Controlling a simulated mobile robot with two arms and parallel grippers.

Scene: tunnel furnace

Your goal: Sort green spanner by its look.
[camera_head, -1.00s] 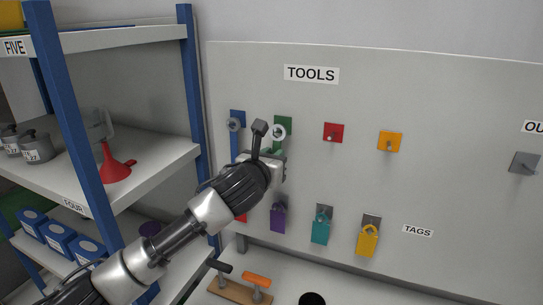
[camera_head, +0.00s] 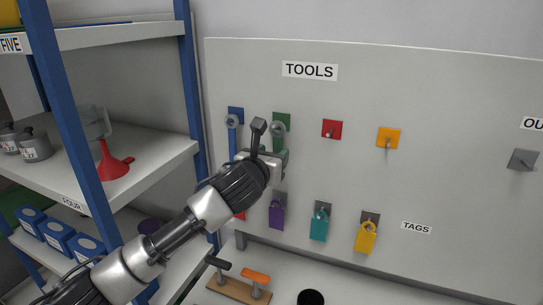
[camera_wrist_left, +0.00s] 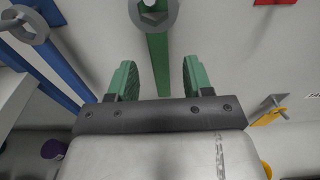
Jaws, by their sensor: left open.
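The green spanner (camera_head: 278,143) hangs on the TOOLS board below a green plate (camera_head: 283,116), its grey ring end at the top. In the left wrist view its green handle (camera_wrist_left: 158,68) runs down between the two finger pads of my left gripper (camera_wrist_left: 157,80), with space on both sides. My left gripper (camera_head: 265,140) is open and in front of the board. I cannot tell whether the handle is fully between the fingers in depth. The lower handle is hidden behind my gripper. My right gripper is not in view.
A blue spanner (camera_head: 232,140) hangs just left of the green one. Red (camera_head: 332,128) and orange (camera_head: 388,138) plates with pegs are to the right. Purple (camera_head: 276,215), teal (camera_head: 319,228) and yellow (camera_head: 365,238) tags hang below. A blue-posted shelf (camera_head: 70,120) stands at left.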

